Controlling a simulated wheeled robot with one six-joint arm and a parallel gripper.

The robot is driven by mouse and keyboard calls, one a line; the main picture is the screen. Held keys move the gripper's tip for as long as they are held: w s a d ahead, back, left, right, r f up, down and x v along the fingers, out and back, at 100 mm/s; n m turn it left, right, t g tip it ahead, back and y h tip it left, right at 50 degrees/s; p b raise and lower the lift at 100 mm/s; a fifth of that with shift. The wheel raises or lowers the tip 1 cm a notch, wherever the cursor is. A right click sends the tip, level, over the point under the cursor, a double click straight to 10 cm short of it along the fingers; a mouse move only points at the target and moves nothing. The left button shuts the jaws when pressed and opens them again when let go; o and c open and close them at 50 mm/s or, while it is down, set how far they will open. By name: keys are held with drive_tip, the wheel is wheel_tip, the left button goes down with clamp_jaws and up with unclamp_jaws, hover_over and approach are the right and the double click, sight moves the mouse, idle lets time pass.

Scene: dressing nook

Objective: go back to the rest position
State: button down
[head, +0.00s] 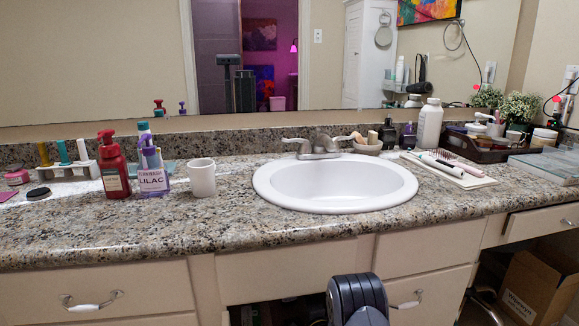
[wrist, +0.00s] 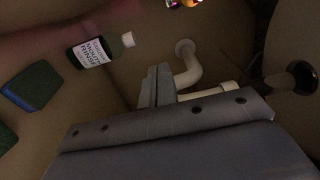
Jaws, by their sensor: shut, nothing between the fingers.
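My gripper (wrist: 158,70) shows in the wrist view as two grey fingers close together, shut with nothing between them. It points into a dim space with a white pipe (wrist: 190,68) just beyond and to the right of the fingertips. A dark green bottle (wrist: 90,54) with a white cap and label is to the left of the fingers, apart from them. In the head view a dark rounded link of my arm (head: 357,298) is at the bottom, in front of the cabinets below the sink. The gripper itself is hidden in that view.
The granite counter (head: 230,228) overhangs a dark opening (head: 272,314) below the white sink (head: 335,185). Drawer fronts (head: 95,292) flank it. In the wrist view, a blue-green block (wrist: 32,87) is at left and a dark round fitting (wrist: 298,76) at right.

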drive_tip(key=p+v, duration=0.2)
drive_tip(key=v, duration=0.5)
drive_tip(key=shift+a, duration=0.1)
